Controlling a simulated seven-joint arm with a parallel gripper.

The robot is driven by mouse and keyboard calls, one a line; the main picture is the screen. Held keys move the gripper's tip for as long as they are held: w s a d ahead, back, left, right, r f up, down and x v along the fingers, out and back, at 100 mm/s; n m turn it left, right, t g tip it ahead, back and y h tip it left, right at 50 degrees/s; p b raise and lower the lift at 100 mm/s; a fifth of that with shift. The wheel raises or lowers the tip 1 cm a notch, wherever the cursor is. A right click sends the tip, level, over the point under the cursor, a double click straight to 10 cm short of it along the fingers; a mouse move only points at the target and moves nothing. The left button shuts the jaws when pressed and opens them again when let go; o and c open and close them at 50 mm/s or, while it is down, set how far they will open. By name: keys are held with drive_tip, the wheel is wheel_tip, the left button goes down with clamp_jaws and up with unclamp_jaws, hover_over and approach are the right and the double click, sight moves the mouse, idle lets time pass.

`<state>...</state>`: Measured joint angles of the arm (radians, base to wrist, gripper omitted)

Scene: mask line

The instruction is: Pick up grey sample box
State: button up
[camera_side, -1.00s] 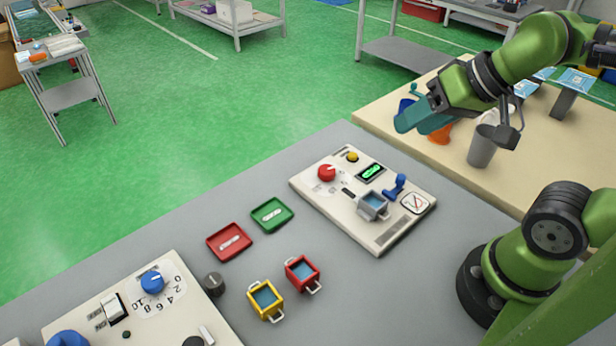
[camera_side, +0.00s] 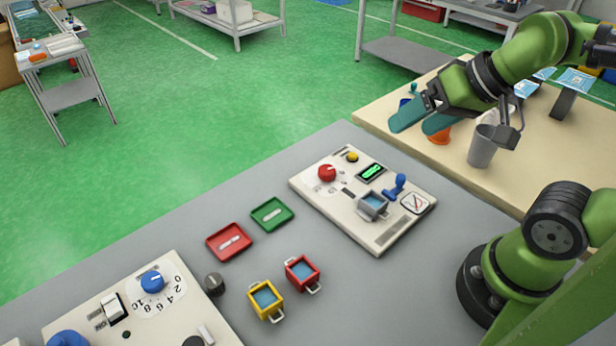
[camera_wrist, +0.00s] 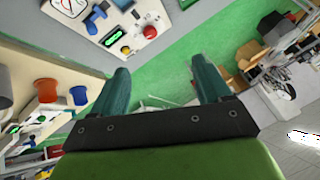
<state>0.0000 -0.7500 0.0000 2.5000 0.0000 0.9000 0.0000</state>
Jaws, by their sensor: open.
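The grey sample box (camera_side: 373,207), with a blue inside, sits on a cream control panel (camera_side: 330,214) in the side view, left of a blue lever (camera_side: 396,187). My gripper (camera_side: 413,124) has teal fingers spread apart with nothing between them. It is in the air above and behind the box, well clear of it. In the wrist view my gripper (camera_wrist: 161,75) is open and empty. The panel (camera_wrist: 160,12) is at the top of that view; I cannot make out the box there for sure.
A red box (camera_side: 302,274) and a yellow box (camera_side: 265,301) stand on the grey table. Behind them lie a red tray (camera_side: 228,241) and a green tray (camera_side: 272,214). A grey cup (camera_side: 482,147) and an orange item (camera_side: 440,135) are on the wooden table below my arm.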

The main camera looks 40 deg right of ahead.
drive_tip(key=shift+f, duration=0.1)
drive_tip(key=n+g+h, duration=0.2)
drive_tip(key=n+g, duration=0.2)
drive_tip(key=g, duration=0.3)
hover_over(374, 200)
drive_tip(key=f, duration=1.5)
drive_tip(key=shift+w+d+f, duration=0.2)
drive_tip(key=shift+s+a+f, duration=0.15)
drive_tip(key=shift+f, duration=2.55)
drive_tip(key=shift+c, duration=0.4)
